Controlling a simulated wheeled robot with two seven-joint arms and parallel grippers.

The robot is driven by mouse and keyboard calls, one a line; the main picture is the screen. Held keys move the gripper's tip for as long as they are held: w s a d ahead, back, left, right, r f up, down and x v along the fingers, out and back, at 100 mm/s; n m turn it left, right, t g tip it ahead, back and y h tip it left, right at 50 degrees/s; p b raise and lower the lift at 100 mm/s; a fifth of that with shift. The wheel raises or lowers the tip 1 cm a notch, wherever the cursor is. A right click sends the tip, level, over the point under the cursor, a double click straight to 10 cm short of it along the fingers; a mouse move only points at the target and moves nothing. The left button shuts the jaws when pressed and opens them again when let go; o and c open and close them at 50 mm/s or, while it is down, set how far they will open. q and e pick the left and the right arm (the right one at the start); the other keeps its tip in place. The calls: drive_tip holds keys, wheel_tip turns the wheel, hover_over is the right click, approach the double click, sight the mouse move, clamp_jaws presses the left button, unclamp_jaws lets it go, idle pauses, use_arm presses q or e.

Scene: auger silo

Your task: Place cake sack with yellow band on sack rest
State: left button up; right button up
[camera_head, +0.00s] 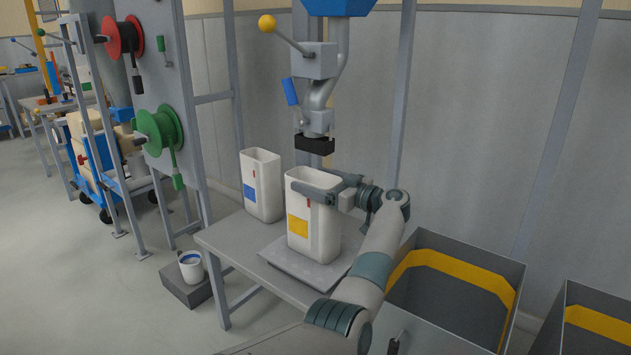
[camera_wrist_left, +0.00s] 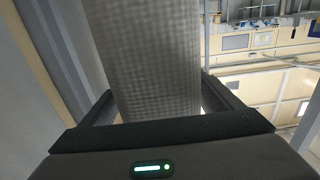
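A white open-topped sack with a yellow patch (camera_head: 297,225) and a small red mark stands upright over a flat grey plate (camera_head: 287,266) on the table. I cannot tell whether its base rests fully on the plate. My left gripper (camera_head: 318,188) has its fingers on either side of the sack near the top and appears shut on it. In the left wrist view the sack's pale woven side (camera_wrist_left: 158,60) fills the space between the fingers (camera_wrist_left: 160,108). My right gripper is not in view.
A second white sack with a blue patch (camera_head: 249,193) stands left on the grey table (camera_head: 232,248). A black spout (camera_head: 315,145) hangs above the sacks. Grey bins with yellow bands (camera_head: 455,270) stand at right. A bucket (camera_head: 191,267) sits on a block at left.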

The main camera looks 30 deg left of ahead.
use_arm(q)
drive_tip(key=shift+r, duration=0.1)
drive_tip(key=shift+d+r, duration=0.1)
drive_tip(key=shift+d, duration=0.55)
drive_tip(key=s+d+p, duration=0.1)
drive_tip(key=d, duration=0.9)
drive_tip(key=shift+d, duration=0.35)
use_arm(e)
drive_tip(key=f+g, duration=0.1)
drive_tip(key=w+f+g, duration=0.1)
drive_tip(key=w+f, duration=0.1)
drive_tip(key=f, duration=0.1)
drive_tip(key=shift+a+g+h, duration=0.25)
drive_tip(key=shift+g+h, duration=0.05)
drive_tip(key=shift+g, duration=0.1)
use_arm(q)
drive_tip(key=shift+c, duration=0.7)
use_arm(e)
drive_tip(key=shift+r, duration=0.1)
